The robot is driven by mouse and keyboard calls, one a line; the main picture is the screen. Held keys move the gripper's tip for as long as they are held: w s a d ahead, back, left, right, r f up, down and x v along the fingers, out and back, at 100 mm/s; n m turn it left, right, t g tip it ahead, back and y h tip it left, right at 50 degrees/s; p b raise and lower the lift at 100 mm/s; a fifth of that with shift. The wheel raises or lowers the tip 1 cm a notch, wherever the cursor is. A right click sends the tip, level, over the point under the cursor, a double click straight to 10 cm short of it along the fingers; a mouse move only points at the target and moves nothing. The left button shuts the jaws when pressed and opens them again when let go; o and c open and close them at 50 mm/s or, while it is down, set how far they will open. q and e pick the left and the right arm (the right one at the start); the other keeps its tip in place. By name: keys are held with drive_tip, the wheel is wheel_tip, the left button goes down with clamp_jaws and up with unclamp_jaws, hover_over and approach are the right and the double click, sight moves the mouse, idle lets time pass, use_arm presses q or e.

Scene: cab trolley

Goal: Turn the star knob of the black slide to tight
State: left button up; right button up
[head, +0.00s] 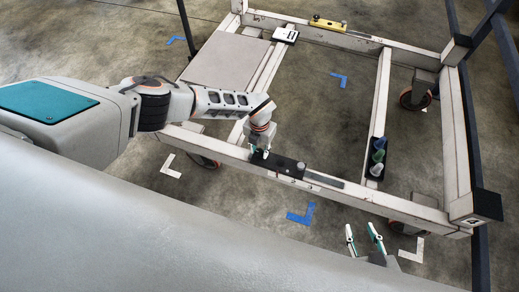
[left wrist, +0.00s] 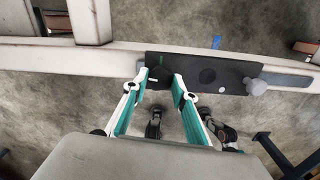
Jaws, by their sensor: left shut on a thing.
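The black slide (head: 283,166) lies on the near rail of the white trolley frame. It also shows in the left wrist view (left wrist: 225,68) as a black plate with a round dark spot. Its dark star knob (left wrist: 158,75), with a small white mark, is at the plate's left end. My left gripper (head: 260,152) is over that end, its fingers on both sides of the knob and shut on it; in the left wrist view the fingertips (left wrist: 159,76) partly hide it. A grey knob (left wrist: 256,86) stands at the plate's other end. My right gripper (head: 362,234) is open and empty, in front of the rail.
A yellow slide (head: 327,23) is on the far rail, with a white block (head: 286,35) to its left. Several small bottles stand in a black holder (head: 375,171) on the cross rail. A grey panel (head: 228,62) covers the frame's left part. Blue and white marks are on the floor.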

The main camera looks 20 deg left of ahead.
use_arm(q)
drive_tip(key=m, duration=0.4)
drive_tip(key=shift+m, duration=0.3)
drive_tip(key=m, duration=0.3)
drive_tip(key=shift+s+f+m+b, duration=0.1)
drive_tip(key=shift+m+b, duration=0.2)
drive_tip(key=shift+m, duration=0.1)
drive_tip(key=m, duration=0.4)
drive_tip(key=shift+b, duration=0.35)
drive_tip(key=m, duration=0.3)
drive_tip(key=shift+a+m+b, duration=0.1)
drive_tip(key=shift+m+b, duration=0.2)
drive_tip(key=shift+m, duration=0.2)
drive_tip(key=o, duration=1.1)
